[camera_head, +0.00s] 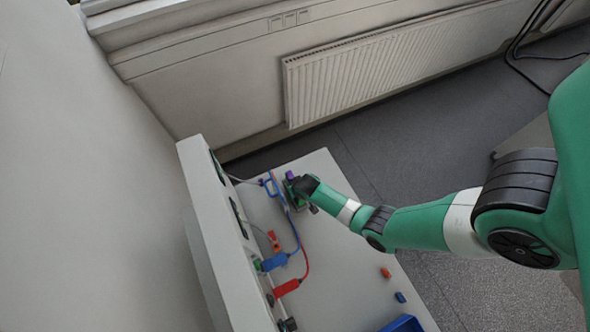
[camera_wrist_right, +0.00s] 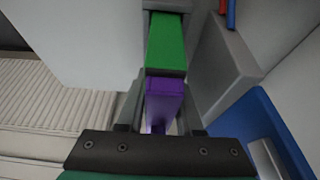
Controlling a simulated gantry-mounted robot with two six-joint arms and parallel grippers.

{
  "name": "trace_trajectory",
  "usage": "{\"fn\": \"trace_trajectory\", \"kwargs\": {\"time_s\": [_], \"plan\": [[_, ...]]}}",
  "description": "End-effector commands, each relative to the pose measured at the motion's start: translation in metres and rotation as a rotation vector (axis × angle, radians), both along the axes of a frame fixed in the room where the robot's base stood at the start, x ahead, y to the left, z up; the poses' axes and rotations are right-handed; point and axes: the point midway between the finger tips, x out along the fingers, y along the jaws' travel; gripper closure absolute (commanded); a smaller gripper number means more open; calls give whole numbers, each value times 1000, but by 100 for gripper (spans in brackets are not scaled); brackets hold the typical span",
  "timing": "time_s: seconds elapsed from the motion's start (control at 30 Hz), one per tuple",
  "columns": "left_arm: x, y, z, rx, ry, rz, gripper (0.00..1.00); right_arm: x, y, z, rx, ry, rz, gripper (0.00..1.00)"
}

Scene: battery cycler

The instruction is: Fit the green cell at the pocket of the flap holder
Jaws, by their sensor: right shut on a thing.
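In the right wrist view, the green cell (camera_wrist_right: 167,45) is a bright green bar just beyond my right fingertips, with grey parts close to its far end. A purple block (camera_wrist_right: 163,100) meets its near end, and I cannot tell whether the two are joined. My right gripper (camera_wrist_right: 162,98) is shut on the purple block. In the head view, my right gripper (camera_head: 304,188) is low over the far end of the bench, with a bit of purple (camera_head: 291,175) beside it. The pocket and flap are hard to make out. My left gripper is not in view.
A pale upright panel (camera_head: 215,235) bounds the bench (camera_head: 340,270) on the left. Blue (camera_head: 273,262) and red (camera_head: 287,288) connectors with cables stand beside it. An orange block (camera_head: 386,272), a blue block (camera_head: 400,297) and a blue tray (camera_head: 404,325) are nearer. The bench middle is clear.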

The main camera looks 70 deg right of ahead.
Motion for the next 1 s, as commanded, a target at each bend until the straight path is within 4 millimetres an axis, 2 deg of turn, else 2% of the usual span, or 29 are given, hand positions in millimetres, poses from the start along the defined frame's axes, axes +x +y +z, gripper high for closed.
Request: {"fn": "trace_trajectory", "kwargs": {"time_s": [0.77,0.8,0.97,1.0], "plan": [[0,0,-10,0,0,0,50,1,-1,-9,-1,-3,0,100],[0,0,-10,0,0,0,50,1,-1,-9,-1,-3,0,60],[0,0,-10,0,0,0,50,1,0,-10,-1,-2,0,31],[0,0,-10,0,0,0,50,1,0,-10,-1,-2,0,30]]}}
